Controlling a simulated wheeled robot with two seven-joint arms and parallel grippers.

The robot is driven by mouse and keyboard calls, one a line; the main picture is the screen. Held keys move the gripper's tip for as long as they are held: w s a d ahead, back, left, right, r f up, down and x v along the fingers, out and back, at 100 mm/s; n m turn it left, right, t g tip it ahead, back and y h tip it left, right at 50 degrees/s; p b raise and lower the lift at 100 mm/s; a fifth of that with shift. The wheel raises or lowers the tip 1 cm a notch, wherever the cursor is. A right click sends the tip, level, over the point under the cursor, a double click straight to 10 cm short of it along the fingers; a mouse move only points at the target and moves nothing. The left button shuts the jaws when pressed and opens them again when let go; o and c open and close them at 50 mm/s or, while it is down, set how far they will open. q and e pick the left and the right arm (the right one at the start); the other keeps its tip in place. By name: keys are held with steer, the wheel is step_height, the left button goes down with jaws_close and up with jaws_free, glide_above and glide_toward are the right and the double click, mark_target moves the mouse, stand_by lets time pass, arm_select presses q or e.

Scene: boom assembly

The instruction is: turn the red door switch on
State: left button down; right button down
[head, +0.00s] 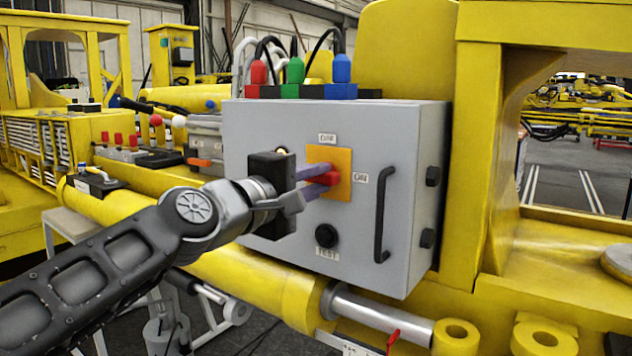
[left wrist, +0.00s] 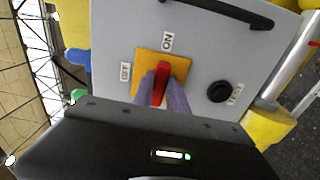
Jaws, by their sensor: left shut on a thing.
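The red door switch (head: 328,178) sits on a yellow-orange plate (head: 342,160) on the door of a grey box (head: 278,125). A label OFF is above the plate and a label ON is to its right. My left gripper (head: 316,180) reaches in from the left, its two purple fingers shut on the red switch. In the left wrist view the red switch (left wrist: 160,84) shows between the fingers, its lower part hidden, its visible end pointing roughly towards the ON label. My right gripper is in neither view.
A black door handle (head: 381,215) stands out right of the plate. A black TEST knob (head: 326,236) is below it. Yellow machine beams (head: 480,150) close in on the right.

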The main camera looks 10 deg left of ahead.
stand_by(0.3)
arm_select(q)
steer(key=c, duration=1.3)
jaws_free()
steer(key=b+v, duration=0.2)
steer(key=v, duration=0.5)
steer(key=shift+s+a, duration=0.1)
steer(key=shift+s, duration=0.25)
